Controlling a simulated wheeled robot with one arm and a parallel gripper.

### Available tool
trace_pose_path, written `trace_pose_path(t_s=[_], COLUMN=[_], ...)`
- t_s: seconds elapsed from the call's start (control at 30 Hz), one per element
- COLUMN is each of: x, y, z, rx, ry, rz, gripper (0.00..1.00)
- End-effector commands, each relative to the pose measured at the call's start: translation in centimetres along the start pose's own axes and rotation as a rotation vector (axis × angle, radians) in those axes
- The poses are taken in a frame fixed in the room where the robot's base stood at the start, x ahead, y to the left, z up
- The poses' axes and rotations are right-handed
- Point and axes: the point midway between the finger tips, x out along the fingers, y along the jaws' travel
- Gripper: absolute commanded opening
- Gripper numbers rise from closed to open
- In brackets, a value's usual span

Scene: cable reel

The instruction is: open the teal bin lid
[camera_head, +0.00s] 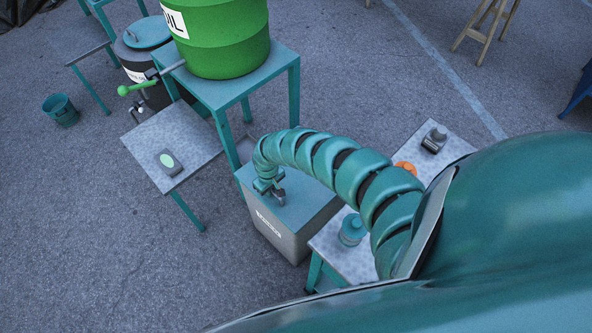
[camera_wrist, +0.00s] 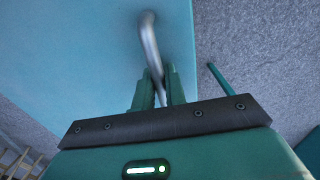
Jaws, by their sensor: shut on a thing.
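The teal bin lid (camera_head: 305,199) lies on top of a grey bin (camera_head: 276,237) with white lettering, in the middle of the head view. It looks closed. My gripper (camera_head: 268,186) is at the lid, at the end of my curved segmented arm. In the wrist view, my gripper (camera_wrist: 157,88) has its green fingers shut on a bent metal handle (camera_wrist: 150,40). The handle stands out from the pale teal lid surface (camera_wrist: 85,60). The lower end of the handle is hidden between the fingers, and part of the lid is hidden behind my arm in the head view.
A teal table (camera_head: 270,72) carrying a green drum (camera_head: 222,40) stands behind the bin. A low table (camera_head: 172,142) is at left, with a dark round bin (camera_head: 150,85) behind it. Another table (camera_head: 352,262) stands close on the right. The floor at left front is clear.

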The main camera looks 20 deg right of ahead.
Motion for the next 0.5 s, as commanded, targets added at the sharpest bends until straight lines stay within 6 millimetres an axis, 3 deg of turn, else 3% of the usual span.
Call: trace_pose_path(t_s=[0.5], x=[-4.5], y=[1.3], z=[0.0], rx=[0.002], ry=[0.001], rz=[0.003], gripper=[0.00])
